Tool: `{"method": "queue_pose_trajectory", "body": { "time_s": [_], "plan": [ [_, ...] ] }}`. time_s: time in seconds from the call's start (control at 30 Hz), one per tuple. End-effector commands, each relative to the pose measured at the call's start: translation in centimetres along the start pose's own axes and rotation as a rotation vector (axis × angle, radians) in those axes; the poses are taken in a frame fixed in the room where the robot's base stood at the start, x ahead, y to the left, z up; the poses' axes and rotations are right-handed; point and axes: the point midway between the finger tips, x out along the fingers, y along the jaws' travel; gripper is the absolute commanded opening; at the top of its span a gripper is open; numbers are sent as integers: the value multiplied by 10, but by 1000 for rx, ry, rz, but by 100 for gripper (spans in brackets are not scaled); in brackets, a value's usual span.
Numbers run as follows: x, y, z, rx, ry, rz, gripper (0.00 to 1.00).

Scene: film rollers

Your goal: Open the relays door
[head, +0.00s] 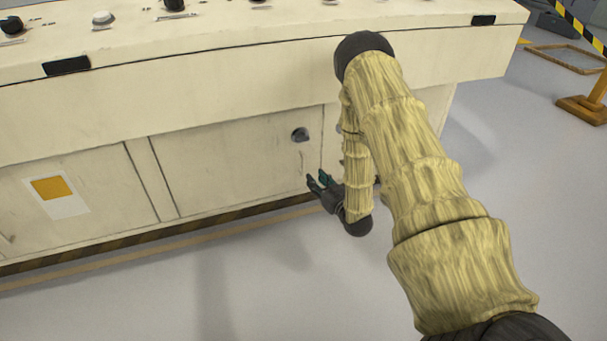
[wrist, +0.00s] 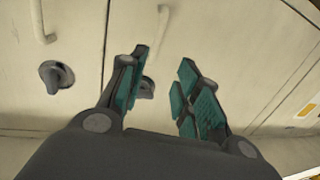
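A cream cabinet door (head: 235,165) in the console front looks shut. Which door is the relays door cannot be told, as no lettering is readable. This door has a round dark knob (head: 300,134), partly hidden by a finger in the wrist view (wrist: 147,88). Its pale bar handle (wrist: 160,35) shows beyond my fingers in the wrist view. My gripper (head: 318,183) is low in front of the door's right edge. In the wrist view its teal-padded fingers (wrist: 163,85) are apart with nothing held between them; contact with the handle does not show.
Across a seam, a neighbouring door has its own handle (wrist: 42,22) and knob (wrist: 55,76). A panel with an orange and white label (head: 58,195) is to the left. The console top (head: 220,40) overhangs the doors. The grey floor (head: 240,285) in front is clear.

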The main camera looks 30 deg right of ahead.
Motion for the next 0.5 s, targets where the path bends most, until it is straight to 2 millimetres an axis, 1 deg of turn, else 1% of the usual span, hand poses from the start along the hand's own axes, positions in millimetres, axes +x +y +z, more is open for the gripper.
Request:
{"method": "queue_pose_trajectory", "body": {
  "time_s": [0.03,0.27,0.37,0.5],
  "plan": [
    [2,4,5,-2,16,0,33],
    [8,10,2,-7,44,-3,33],
    [18,9,2,-7,45,-4,33],
    [38,9,3,-7,46,-4,33]
  ]
}}
